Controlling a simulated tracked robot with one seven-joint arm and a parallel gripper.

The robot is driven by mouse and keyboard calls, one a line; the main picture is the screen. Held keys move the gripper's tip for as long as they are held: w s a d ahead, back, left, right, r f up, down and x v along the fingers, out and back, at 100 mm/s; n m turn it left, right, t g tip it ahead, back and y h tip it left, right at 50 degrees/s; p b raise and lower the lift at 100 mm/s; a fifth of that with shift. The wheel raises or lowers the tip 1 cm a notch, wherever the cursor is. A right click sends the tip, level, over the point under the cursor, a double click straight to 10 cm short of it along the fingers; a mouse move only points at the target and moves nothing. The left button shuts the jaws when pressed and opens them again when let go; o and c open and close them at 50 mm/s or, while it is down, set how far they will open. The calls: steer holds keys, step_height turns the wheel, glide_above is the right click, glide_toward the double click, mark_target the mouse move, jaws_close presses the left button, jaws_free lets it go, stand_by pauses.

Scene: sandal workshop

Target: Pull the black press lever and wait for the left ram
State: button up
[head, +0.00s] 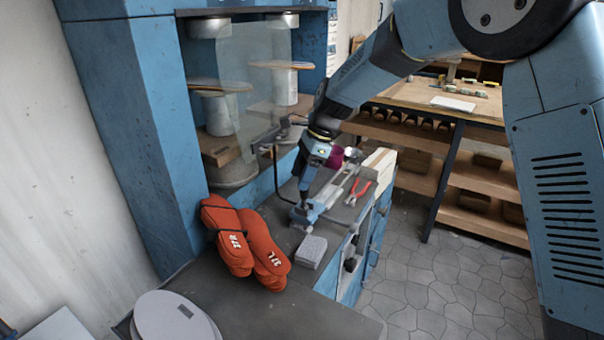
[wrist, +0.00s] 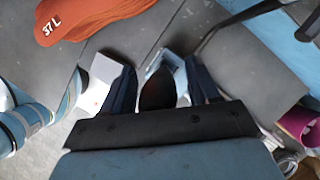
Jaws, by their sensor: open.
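The blue press (head: 125,110) stands at the left in the head view. Its left ram (head: 208,27) is raised above a sole on a pale last (head: 220,115), behind a clear guard. A thin black bent bar (head: 276,172), which looks like the press lever, hangs at the press front; a black bar (wrist: 240,17) also shows at the upper right of the wrist view. My gripper (head: 305,203) points down over the bench, right of and below that bar. In the wrist view my gripper (wrist: 160,90) is open, with a dark rounded thing between its fingers; I cannot tell what it is.
Orange lasts (head: 240,245) tied together lie on the bench left of my gripper. A grey block (head: 311,251), red pliers (head: 357,192) and a magenta roll (head: 335,157) are close by. Grey discs (head: 172,318) lie at the front. Tiled floor (head: 430,290) is clear at right.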

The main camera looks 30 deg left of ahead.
jaws_close()
stand_by(0.6)
